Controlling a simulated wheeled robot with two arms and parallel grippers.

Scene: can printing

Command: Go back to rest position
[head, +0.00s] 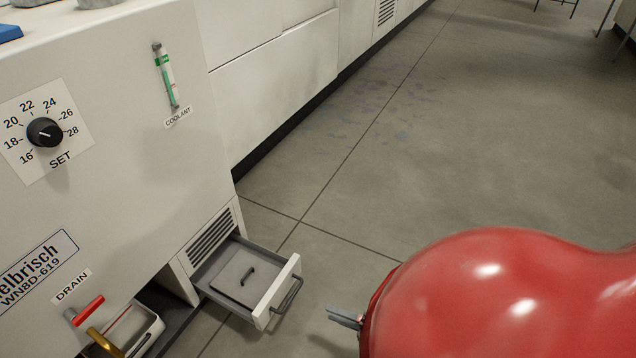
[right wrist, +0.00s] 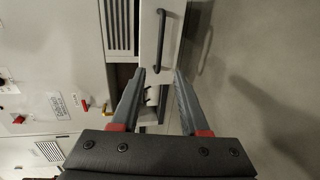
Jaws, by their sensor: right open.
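My right gripper (head: 345,318) shows at the bottom of the head view, just right of the open drawer, mostly hidden behind my red arm. In the right wrist view my right gripper (right wrist: 160,78) is open, its two grey fingers apart with nothing held between them. The drawer (head: 289,283) is pulled out of the white machine and has a dark handle (head: 288,296). The drawer front also shows in the right wrist view (right wrist: 151,40), ahead of the fingertips, and seems apart from them. My left gripper is not in view.
The white machine (head: 125,215) fills the left side, with a dial (head: 45,132), a coolant gauge (head: 166,78) and a red drain lever (head: 88,310). A container (head: 135,330) sits in the opening below the drain. The grey floor (head: 440,150) to the right is clear.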

